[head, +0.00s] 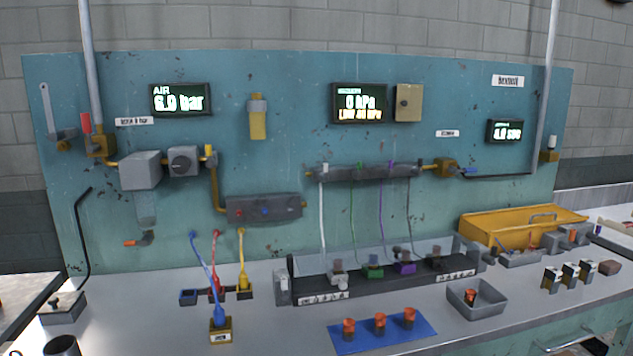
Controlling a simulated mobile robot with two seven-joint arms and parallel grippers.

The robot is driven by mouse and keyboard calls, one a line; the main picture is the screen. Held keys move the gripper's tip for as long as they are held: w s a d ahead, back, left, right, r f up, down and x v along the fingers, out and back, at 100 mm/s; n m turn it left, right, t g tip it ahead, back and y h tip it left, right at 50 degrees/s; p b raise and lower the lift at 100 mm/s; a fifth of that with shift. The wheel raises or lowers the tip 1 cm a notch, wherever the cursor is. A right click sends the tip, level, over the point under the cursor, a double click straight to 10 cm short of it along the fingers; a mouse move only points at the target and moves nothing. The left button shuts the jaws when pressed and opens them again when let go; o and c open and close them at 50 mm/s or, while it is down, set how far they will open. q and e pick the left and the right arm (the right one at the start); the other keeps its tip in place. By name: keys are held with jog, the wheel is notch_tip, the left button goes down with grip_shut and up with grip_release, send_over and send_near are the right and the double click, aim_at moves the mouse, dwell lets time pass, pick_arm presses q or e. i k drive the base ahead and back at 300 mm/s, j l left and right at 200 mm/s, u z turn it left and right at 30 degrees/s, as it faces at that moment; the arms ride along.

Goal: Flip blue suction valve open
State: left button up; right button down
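A brass valve (446,167) with a small blue lever (471,171) is mounted on the right part of the teal panel, below a small white label (447,133). The blue lever points right, roughly level, beside the dark pipe (505,175) that runs to the right. A short yellow pipe joins the valve to the dark manifold (362,173) on its left. The lever is too small to tell exactly how it sits on the valve. Neither of my grippers is in view.
A yellow toolbox (488,231) stands on the bench below the valve. A rack (390,273) with coloured fittings, a blue mat (360,340) and a grey tray (476,306) occupy the bench front. Thin tubes hang from the manifold. The space before the valve looks clear.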

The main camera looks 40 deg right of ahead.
aim_at(451, 169)
jog(key=z, duration=2.05)
jog(key=i+l, duration=0.1)
jog(key=l, duration=0.35)
jog(key=i+l, duration=0.1)
jog(key=l, duration=0.3)
jog(key=i+l, duration=0.1)
jog(key=l, duration=0.35)
jog(key=i+l, duration=0.1)
jog(key=l, duration=0.35)
jog(key=u, duration=1.3)
